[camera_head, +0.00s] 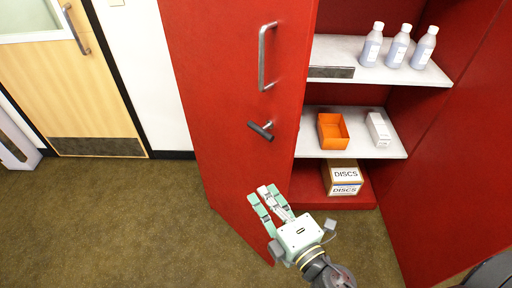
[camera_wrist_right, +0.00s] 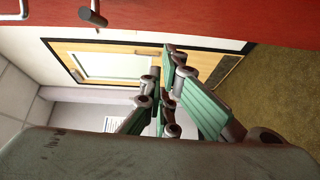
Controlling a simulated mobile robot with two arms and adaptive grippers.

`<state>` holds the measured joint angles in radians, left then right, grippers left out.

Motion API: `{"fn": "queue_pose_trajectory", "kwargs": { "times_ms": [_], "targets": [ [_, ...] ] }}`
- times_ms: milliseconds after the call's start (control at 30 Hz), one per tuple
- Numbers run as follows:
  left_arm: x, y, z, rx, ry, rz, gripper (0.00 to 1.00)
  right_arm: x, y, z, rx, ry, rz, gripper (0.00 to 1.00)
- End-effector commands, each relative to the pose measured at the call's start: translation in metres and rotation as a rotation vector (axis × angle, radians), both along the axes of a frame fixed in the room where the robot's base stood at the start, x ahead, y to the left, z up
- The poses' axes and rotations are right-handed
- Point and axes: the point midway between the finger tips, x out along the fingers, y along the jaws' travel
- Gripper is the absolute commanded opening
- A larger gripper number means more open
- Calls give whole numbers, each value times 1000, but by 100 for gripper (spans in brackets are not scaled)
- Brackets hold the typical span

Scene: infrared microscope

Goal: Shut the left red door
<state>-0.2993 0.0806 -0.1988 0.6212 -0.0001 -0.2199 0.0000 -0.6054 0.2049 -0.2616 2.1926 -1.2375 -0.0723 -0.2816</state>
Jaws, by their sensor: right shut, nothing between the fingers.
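The left red door (camera_head: 222,90) stands open in the head view, swung out from the red cabinet. It carries a silver pull handle (camera_head: 264,58) and a dark lever handle (camera_head: 262,130). My right gripper (camera_head: 264,194) is shut and empty, in front of the lower part of this door and below the lever; I cannot tell whether it touches. In the right wrist view the gripper's fingers (camera_wrist_right: 165,90) are together, and the red door (camera_wrist_right: 200,17) runs along the top edge with part of its handles. My left gripper is not in view.
The right red door (camera_head: 440,150) also stands open. A wooden room door (camera_head: 80,90) is at the left. Brown carpet (camera_head: 130,220) is clear at lower left.

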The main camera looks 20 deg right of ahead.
Motion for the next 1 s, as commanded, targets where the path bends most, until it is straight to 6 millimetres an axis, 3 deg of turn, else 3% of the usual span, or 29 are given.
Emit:
{"fn": "queue_pose_trajectory", "kwargs": {
  "times_ms": [100, 267, 767, 1000],
  "targets": [
    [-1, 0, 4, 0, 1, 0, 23, -1, 2, 22, -25, -41, 7, 0],
    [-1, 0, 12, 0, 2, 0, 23, 10, 6, 26, -27, -47, 9, 0],
    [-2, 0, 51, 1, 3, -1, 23, 97, 29, 27, -25, -46, 7, 0],
    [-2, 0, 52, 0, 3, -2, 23, 111, 0, 23, -27, -44, 7, 0]
  ]
}}
